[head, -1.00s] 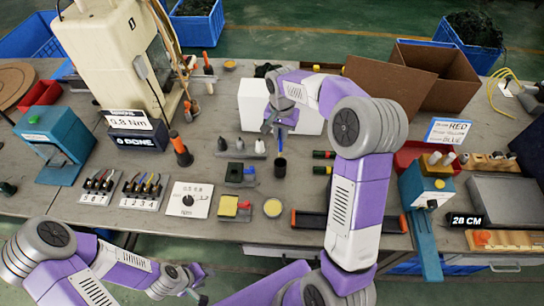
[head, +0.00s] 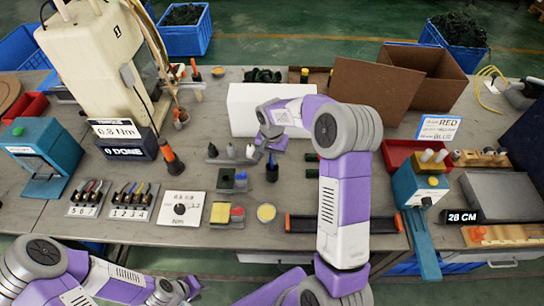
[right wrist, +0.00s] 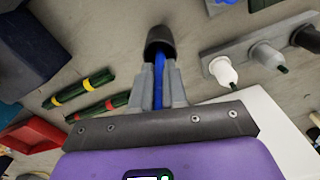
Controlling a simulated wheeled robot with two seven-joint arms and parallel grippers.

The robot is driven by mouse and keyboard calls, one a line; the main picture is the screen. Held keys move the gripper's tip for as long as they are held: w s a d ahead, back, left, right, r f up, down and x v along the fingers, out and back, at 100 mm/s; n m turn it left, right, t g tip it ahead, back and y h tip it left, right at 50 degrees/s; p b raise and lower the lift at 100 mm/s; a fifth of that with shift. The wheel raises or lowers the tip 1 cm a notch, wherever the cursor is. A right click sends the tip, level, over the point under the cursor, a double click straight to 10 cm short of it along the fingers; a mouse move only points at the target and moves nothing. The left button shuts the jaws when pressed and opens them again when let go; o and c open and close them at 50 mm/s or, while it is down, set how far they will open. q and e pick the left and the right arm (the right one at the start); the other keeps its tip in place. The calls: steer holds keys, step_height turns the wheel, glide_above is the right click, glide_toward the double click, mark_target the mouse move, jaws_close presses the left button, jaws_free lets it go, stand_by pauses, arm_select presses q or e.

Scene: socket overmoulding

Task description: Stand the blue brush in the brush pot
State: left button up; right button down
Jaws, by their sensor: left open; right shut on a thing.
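The brush pot (head: 272,173) is a small dark cup standing upright on the bench, near the middle of the head view. My right gripper (head: 269,147) is just above it and shut on the blue brush (head: 272,159). The brush points down with its lower end at the pot's mouth. In the right wrist view the blue brush (right wrist: 159,78) runs between the fingers into the opening of the dark pot (right wrist: 160,40); how deep it sits is hidden. My left gripper (head: 178,291) is open and empty, low at the front left, away from the pot.
A row of grey and white nozzle pieces (head: 231,152) stands left of the pot. A white box (head: 240,108) stands behind.

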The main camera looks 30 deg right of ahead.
steer(key=shift+f, duration=0.2)
steer(key=c, duration=1.1)
jaws_free()
steer(key=shift+c, duration=0.2)
steer(key=shift+r, duration=0.15)
steer(key=shift+r, duration=0.25)
step_height(320, 180, up, 12)
steer(key=shift+a+f+p, duration=0.1)
steer(key=shift+f+p, duration=0.05)
steer(key=shift+p, duration=1)
